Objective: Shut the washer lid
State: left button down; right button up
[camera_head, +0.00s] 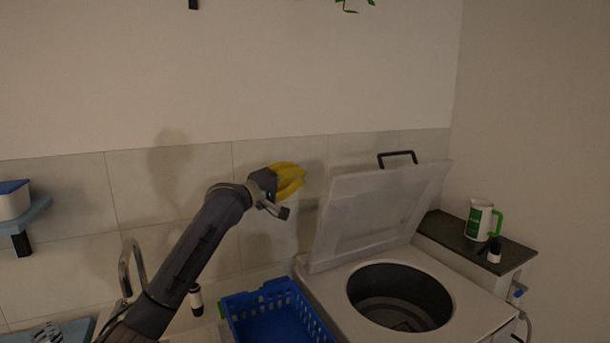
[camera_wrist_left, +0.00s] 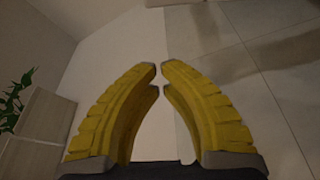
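The white top-loading washer (camera_head: 320,292) stands at the lower right of the head view. Its lid (camera_head: 375,212) is open, tilted up along the back edge, and the round dark drum (camera_head: 400,297) is uncovered. A black handle (camera_head: 397,155) shows at the lid's top edge. My left gripper (camera_head: 303,172), with yellow fingers, is raised in front of the wall, to the left of the lid and apart from it. In the left wrist view its fingertips (camera_wrist_left: 160,69) nearly meet, with nothing between them. My right gripper is out of view.
A blue basket (camera_head: 275,315) stands to the left of the washer. A faucet (camera_head: 130,265) is at the lower left.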

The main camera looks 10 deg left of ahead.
pick_arm(q)
jog(key=w+d, duration=0.4)
jog(key=d, duration=0.3)
jog(key=shift+w+f, duration=0.15)
dwell(0.4)
dwell(0.3)
